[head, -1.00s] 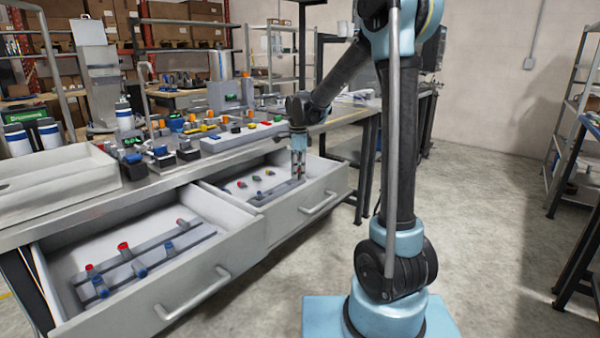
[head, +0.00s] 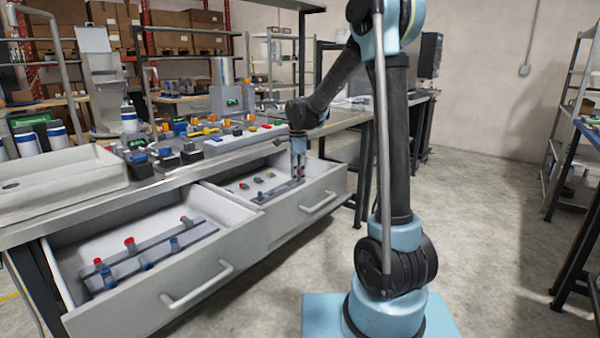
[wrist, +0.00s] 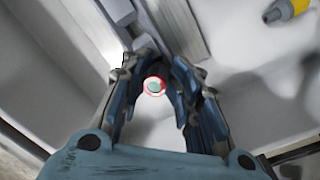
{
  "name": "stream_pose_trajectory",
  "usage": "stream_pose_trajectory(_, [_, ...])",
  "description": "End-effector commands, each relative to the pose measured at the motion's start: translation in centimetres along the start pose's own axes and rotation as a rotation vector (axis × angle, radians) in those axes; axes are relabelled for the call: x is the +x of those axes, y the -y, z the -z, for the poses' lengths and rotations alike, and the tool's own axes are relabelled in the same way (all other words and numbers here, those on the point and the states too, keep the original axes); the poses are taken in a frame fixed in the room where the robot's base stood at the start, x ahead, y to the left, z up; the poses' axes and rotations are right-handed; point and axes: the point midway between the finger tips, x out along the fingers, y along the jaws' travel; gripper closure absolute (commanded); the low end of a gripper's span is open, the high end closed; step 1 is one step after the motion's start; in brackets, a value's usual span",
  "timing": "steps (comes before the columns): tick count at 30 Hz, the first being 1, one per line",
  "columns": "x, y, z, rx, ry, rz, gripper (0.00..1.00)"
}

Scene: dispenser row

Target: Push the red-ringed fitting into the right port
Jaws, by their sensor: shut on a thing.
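My gripper (head: 298,174) points down into the right-hand open drawer in the head view. In the wrist view my gripper (wrist: 155,80) has its two fingers around a small round part with a red ring and a teal centre, the red-ringed fitting (wrist: 154,86). I see this fitting end-on, and the fingers hide its sides. A grey rail (wrist: 175,28) lies just beyond the fingertips on the white drawer floor. I cannot make out the right port in either view, nor whether the fitting touches the rail.
The left drawer (head: 75,250) is open, with red-topped and blue parts on a grey rail. Several small coloured parts lie in the right drawer (head: 222,186). A yellow-and-grey part (wrist: 287,10) lies there in the wrist view.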

Motion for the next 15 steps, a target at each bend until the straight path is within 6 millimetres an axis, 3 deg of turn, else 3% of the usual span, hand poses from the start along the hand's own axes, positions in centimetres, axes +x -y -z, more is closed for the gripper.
stream_pose_trajectory(1, [1.1, -0.2, 0.1, 0.000, 0.000, 0.002, 0.90])
stream_pose_trajectory(2, [1.1, -0.2, 0.1, 0.000, -0.001, 0.002, 0.58])
stream_pose_trajectory(6, [0.8, -0.3, 0.4, 0.004, -0.002, 0.007, 0.31])
stream_pose_trajectory(15, [-0.6, -1.9, 0.3, 0.007, -0.006, 0.025, 0.31])
